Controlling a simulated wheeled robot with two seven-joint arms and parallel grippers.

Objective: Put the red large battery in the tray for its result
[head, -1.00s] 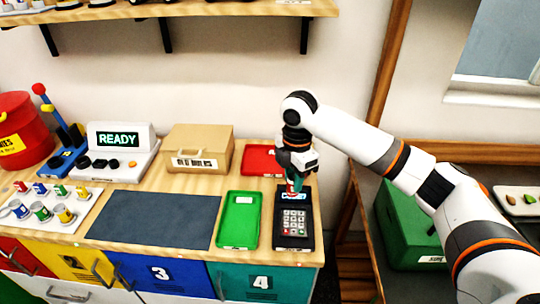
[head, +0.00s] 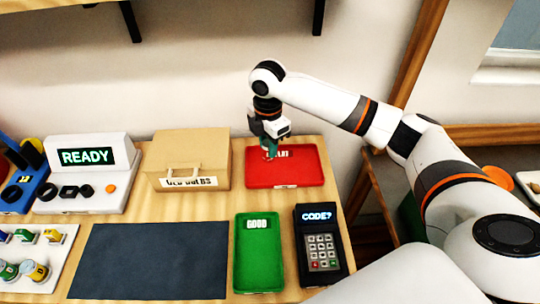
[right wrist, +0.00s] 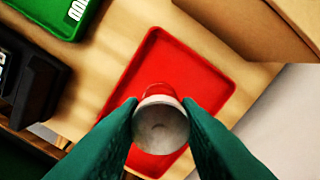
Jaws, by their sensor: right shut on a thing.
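My right gripper (head: 269,152) is above the left part of the red tray (head: 308,172) in the head view. In the right wrist view, its green fingers (right wrist: 160,118) are shut on the red large battery (right wrist: 160,127), whose round silver end faces the camera. The battery is held over the red tray (right wrist: 176,70), and its gap to the tray floor is hard to judge. In the head view the battery is mostly hidden by the fingers. The green tray (head: 243,250), labelled GOOD, is empty in front. My left gripper is out of view.
A keypad box (head: 320,245) showing CODE? stands right of the green tray. A cardboard box (head: 187,157) stands left of the red tray. The tester (head: 90,170) reads READY. A dark mat (head: 150,262) lies bare, with small batteries on a white rack (head: 48,262) beside it.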

